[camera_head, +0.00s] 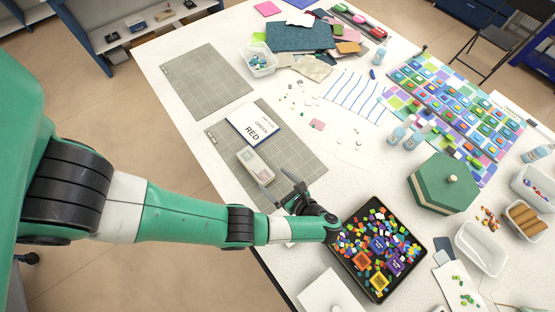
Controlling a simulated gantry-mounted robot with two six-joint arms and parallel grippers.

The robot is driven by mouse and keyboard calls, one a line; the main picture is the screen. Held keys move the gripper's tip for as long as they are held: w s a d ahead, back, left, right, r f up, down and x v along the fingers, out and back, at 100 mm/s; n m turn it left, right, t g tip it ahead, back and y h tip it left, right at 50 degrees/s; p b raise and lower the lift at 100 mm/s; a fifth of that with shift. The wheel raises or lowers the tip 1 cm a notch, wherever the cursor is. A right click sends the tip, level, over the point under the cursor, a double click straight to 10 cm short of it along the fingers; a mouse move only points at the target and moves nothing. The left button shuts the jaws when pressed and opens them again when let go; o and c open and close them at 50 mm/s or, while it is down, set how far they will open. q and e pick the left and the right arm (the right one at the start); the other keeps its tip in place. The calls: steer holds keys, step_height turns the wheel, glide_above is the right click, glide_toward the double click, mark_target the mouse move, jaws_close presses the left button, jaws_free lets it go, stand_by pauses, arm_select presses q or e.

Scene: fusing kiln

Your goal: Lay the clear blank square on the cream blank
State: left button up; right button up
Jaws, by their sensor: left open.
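My left gripper (278,184) is open, with its two dark fingers spread over the lower edge of the nearer grey gridded mat (304,153). Nothing shows between the fingers. A pale, cream-white block-like piece (254,163) lies on that mat just beyond the fingertips; I cannot tell whether it is the cream blank. A faint, see-through square outline (350,153) lies on the white table to the right of the mat; it may be the clear blank square, but it is too small to be sure. My right gripper is not in view.
A black tray (335,262) of coloured glass pieces sits beside my left wrist. A green hexagonal lidded box (444,184) stands right. The farther grey mat (206,82) is bare.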

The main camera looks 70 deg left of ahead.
arm_select(q)
steer(key=shift+w+d+r, duration=0.1)
steer(key=shift+d+r, duration=0.05)
steer(key=shift+d, duration=0.25)
